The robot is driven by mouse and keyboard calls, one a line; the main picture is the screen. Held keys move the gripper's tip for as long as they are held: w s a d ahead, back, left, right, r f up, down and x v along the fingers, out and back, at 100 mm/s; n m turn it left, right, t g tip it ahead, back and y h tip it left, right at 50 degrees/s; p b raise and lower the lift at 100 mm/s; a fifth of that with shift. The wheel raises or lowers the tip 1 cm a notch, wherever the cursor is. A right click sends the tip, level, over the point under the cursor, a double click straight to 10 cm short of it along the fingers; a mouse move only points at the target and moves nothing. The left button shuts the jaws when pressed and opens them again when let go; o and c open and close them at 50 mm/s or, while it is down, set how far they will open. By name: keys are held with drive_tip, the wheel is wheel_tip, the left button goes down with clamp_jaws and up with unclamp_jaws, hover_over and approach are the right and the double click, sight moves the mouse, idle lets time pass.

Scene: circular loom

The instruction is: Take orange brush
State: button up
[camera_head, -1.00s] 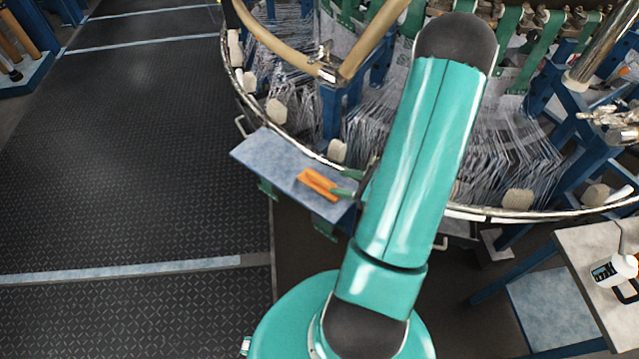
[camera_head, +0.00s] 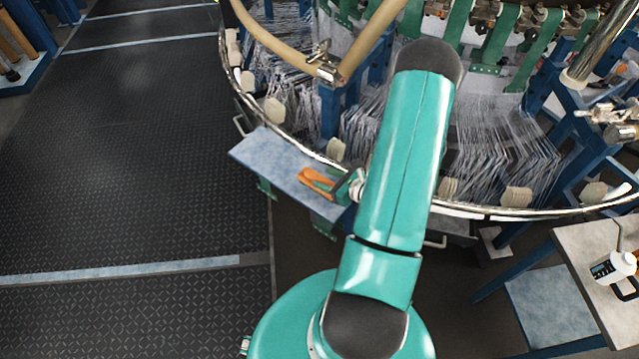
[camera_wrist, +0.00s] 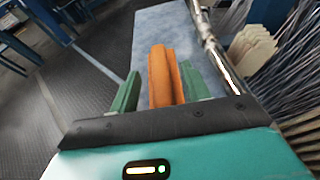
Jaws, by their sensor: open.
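The orange brush (camera_head: 318,180) lies on a blue-grey shelf (camera_head: 262,156) fixed at the loom's rim. In the wrist view the brush (camera_wrist: 161,72) stretches away from me between the two green fingers of my gripper (camera_wrist: 160,92). The fingers are apart, one on each side of it, with a gap on the left; the right finger is very close, and I cannot tell whether it touches. In the head view my gripper (camera_head: 340,186) is at the brush's right end, partly hidden by my arm. The brush's near end is hidden behind my gripper's body in the wrist view.
The loom's metal rim (camera_head: 300,146) runs close along the shelf, with pale blocks (camera_head: 336,149) and many threads behind it. A table (camera_head: 590,262) with a white bottle (camera_head: 612,267) stands at the right. The dark floor (camera_head: 130,150) on the left is clear.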

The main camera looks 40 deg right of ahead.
sight(319, 176)
drive_tip(key=x, duration=0.3)
drive_tip(key=shift+w+f, duration=0.1)
clamp_jaws()
